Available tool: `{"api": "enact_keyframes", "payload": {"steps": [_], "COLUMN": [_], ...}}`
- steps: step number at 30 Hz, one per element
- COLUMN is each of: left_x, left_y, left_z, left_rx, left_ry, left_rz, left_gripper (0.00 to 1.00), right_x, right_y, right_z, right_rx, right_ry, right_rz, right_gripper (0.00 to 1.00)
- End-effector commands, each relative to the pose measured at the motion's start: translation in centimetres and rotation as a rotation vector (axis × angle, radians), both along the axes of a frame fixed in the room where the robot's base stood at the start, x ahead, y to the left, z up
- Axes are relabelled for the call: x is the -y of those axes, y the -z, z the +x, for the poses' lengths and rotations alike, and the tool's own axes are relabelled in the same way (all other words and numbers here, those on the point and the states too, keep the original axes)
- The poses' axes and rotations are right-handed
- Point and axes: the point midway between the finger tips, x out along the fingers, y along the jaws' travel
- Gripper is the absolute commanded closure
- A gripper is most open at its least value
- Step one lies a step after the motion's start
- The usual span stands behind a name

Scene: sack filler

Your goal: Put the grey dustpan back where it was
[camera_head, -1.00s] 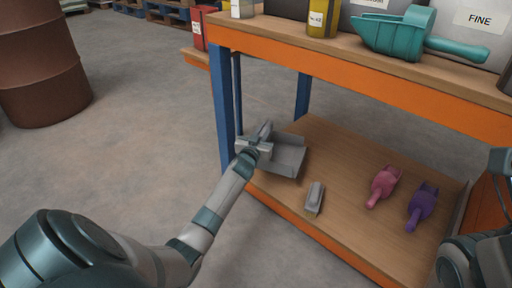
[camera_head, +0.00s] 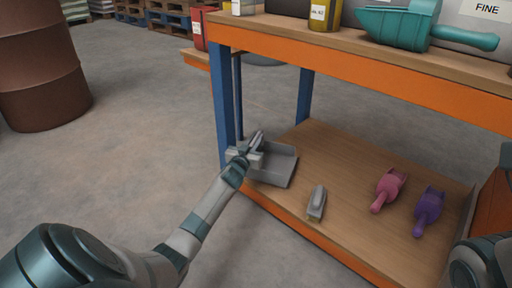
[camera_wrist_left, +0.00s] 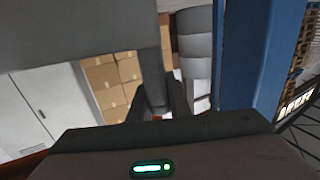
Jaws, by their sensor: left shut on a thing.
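The grey dustpan (camera_head: 279,168) is at the left end of the lower wooden shelf, close to the blue post. My left gripper (camera_head: 254,146) is shut on the dustpan's handle, which points up and left past the fingers. In the left wrist view the grey dustpan (camera_wrist_left: 80,35) fills the upper left, with its handle between the dark fingers (camera_wrist_left: 158,102). I cannot tell whether the pan touches the shelf. My right arm shows at the lower right of the head view, but its fingers are out of sight.
The lower shelf (camera_head: 345,160) also bears a small grey brush-like item (camera_head: 316,204), a pink scoop (camera_head: 389,189) and a purple scoop (camera_head: 429,210). The blue post (camera_head: 223,105) stands close to my left gripper. A teal scoop (camera_head: 400,22) lies on the upper shelf.

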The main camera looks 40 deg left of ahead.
Motion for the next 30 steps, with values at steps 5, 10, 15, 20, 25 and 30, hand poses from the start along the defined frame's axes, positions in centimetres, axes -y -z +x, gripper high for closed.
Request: {"api": "enact_keyframes", "payload": {"steps": [5, 10, 15, 20, 25, 30], "left_x": [0.0, 0.0, 0.0, 0.0, 0.0, 0.0], "left_y": [1.7, 1.7, 1.7, 2.1, 2.0, 2.0], "left_z": [0.0, 0.0, 0.0, 0.0, 0.0, 0.0], "left_rx": [0.002, 0.003, 0.002, 0.002, 0.001, 0.001], "left_ry": [0.000, 0.000, 0.000, 0.000, 0.000, 0.000], "left_rz": [0.000, 0.000, 0.000, -0.002, -0.001, -0.001], "left_gripper": [1.00, 1.00, 1.00, 0.80, 0.64, 0.64], "right_x": [-0.1, -0.1, 0.0, 0.0, 0.0, 0.0], "right_y": [0.7, 0.3, 0.3, 0.4, 0.5, 0.6], "right_z": [-0.5, -0.6, -0.7, -0.7, -0.6, -0.4], "right_rx": [0.017, 0.022, 0.026, 0.026, 0.022, 0.014], "right_ry": [-0.006, -0.007, -0.006, -0.006, -0.006, -0.005], "right_rz": [-0.004, -0.005, -0.004, -0.004, -0.003, -0.003], "right_gripper": [0.69, 0.69, 0.69, 0.69, 0.69, 0.69]}}
